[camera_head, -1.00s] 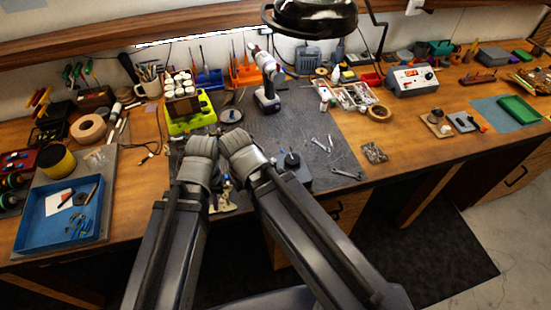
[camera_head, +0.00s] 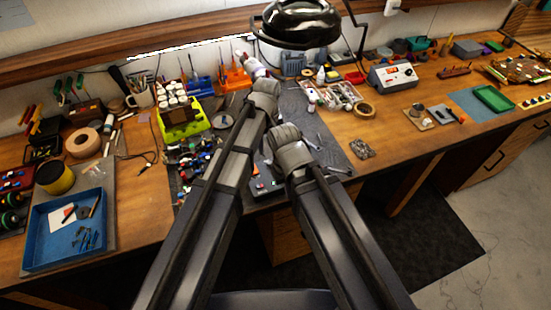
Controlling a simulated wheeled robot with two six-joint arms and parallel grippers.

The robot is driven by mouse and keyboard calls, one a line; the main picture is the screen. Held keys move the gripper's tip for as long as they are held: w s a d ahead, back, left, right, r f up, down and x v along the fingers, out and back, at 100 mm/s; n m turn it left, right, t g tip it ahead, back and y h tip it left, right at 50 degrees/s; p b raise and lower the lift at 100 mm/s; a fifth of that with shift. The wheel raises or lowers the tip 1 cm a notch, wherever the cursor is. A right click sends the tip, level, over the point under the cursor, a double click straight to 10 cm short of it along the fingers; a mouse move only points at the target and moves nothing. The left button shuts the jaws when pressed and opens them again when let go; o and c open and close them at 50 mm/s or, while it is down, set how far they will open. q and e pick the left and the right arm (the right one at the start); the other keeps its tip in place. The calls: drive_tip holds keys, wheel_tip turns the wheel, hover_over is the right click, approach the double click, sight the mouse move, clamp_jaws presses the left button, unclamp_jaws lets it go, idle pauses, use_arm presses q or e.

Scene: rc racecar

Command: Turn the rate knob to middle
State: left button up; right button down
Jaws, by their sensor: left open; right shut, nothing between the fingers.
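I cannot make out a rate knob for sure. A pale box (camera_head: 392,75) with a small red display and tiny controls stands at the back right; its markings are too small to read. A dark box (camera_head: 266,186) with small coloured spots lies at the mat's front edge, partly behind my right arm. My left gripper (camera_head: 263,88) is open, reaching over the mat's back part near the drill. My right gripper (camera_head: 287,140) is shut and empty, over the mat's front half. The wrists hide most of both grippers' fingers.
A black lamp (camera_head: 300,24) hangs above the bench's back. A parts tray (camera_head: 340,95) and tape roll (camera_head: 364,111) lie right of the mat. A green rack (camera_head: 183,128) and small parts lie left. A blue tray (camera_head: 38,236) is at far left. Bare wood lies right (camera_head: 400,135).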

sight(269, 162)
use_arm(q)
drive_tip(key=shift+f+b, duration=3.95)
clamp_jaws()
